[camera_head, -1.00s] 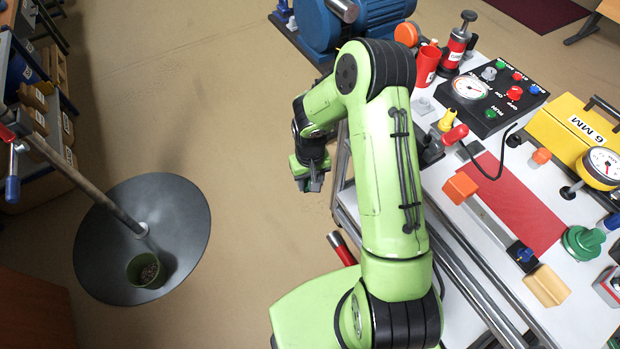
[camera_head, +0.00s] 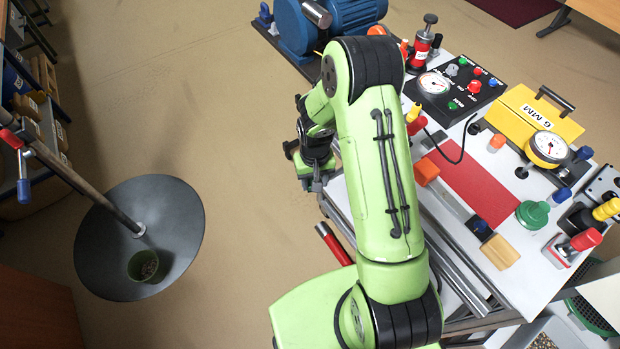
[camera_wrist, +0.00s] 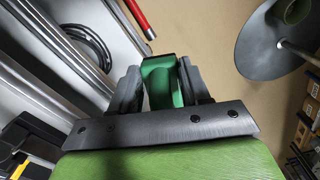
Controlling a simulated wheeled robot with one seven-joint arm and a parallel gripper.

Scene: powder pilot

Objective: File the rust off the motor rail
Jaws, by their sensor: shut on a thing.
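A blue motor (camera_head: 350,24) sits at the top of the head view, on a dark rail-like base (camera_head: 292,52) that is partly hidden by my arm. Rust cannot be made out at this size. My gripper (camera_head: 317,183) hangs beside the table's left edge, apart from the motor. In the wrist view my gripper (camera_wrist: 162,88) is shut on a green object (camera_wrist: 161,82), which shows as a band between the dark fingers. Its full shape is hidden, so I cannot tell whether it is a file.
The white table (camera_head: 541,187) holds a yellow 6 MM case (camera_head: 530,112), a black control box (camera_head: 462,83), a red mat (camera_head: 475,190) and an orange-ended bar (camera_head: 452,200). A dark disc (camera_head: 180,215) carries a green pot (camera_head: 143,266) at left. Floor between is open.

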